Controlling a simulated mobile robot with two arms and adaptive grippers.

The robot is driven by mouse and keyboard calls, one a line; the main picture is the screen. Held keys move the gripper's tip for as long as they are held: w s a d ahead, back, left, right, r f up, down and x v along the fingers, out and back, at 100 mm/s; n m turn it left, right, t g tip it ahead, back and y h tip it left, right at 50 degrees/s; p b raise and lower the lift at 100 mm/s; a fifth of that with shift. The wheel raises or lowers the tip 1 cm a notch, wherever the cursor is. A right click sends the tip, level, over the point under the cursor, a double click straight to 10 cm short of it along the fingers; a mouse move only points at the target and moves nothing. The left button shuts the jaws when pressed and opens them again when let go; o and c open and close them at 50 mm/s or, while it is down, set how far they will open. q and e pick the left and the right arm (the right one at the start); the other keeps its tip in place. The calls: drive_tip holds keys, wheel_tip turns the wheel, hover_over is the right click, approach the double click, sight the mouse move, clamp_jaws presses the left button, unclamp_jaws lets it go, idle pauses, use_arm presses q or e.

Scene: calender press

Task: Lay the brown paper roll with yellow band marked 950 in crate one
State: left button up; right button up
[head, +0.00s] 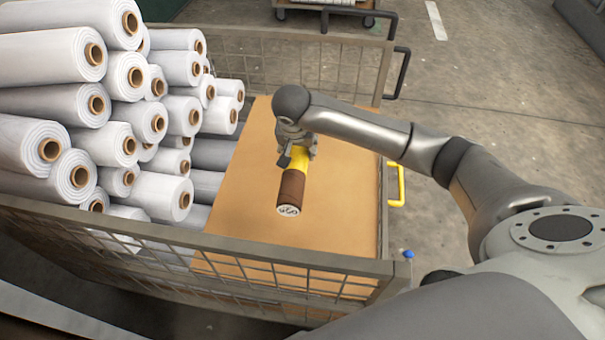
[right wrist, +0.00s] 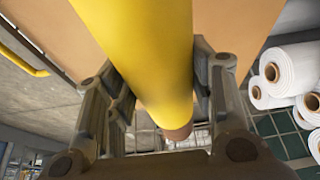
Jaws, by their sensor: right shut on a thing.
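The brown paper roll (head: 292,189) has a yellow band and a white end marked 950. It lies along the tan board in the wire-sided cart in the head view, its marked end towards me. My right gripper (head: 297,152) is shut around the yellow band from above. In the right wrist view the yellow band (right wrist: 145,55) runs between both fingers, with a brown end beyond. I cannot tell whether the roll touches the board (head: 340,215). My left gripper is not in view. No crate marked one can be made out.
Several white rolls with brown cores (head: 90,125) are stacked on the left of the cart. Wire mesh walls (head: 290,265) close its near and far sides. A yellow handle (head: 397,185) sticks out on the right. Open concrete floor lies beyond, with another cart (head: 330,8) at the top.

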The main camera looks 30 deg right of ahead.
drive_tip(key=shift+w+d+f, duration=0.15)
drive_tip(key=shift+d+f, duration=0.1)
drive_tip(key=shift+f, duration=0.2)
drive_tip(key=shift+d+f, duration=0.15)
drive_tip(key=shift+f, duration=0.25)
wheel_tip(320, 180, down, 2)
drive_tip(key=shift+b, duration=0.45)
wheel_tip(320, 180, down, 2)
drive_tip(key=shift+f+b, duration=0.15)
drive_tip(key=shift+b, duration=0.25)
wheel_tip(320, 180, down, 3)
drive_tip(key=shift+f+b, duration=0.1)
drive_tip(key=shift+b, duration=0.45)
drive_tip(key=shift+f, duration=0.8)
drive_tip(key=shift+f+b, duration=0.25)
drive_tip(key=shift+b, duration=0.05)
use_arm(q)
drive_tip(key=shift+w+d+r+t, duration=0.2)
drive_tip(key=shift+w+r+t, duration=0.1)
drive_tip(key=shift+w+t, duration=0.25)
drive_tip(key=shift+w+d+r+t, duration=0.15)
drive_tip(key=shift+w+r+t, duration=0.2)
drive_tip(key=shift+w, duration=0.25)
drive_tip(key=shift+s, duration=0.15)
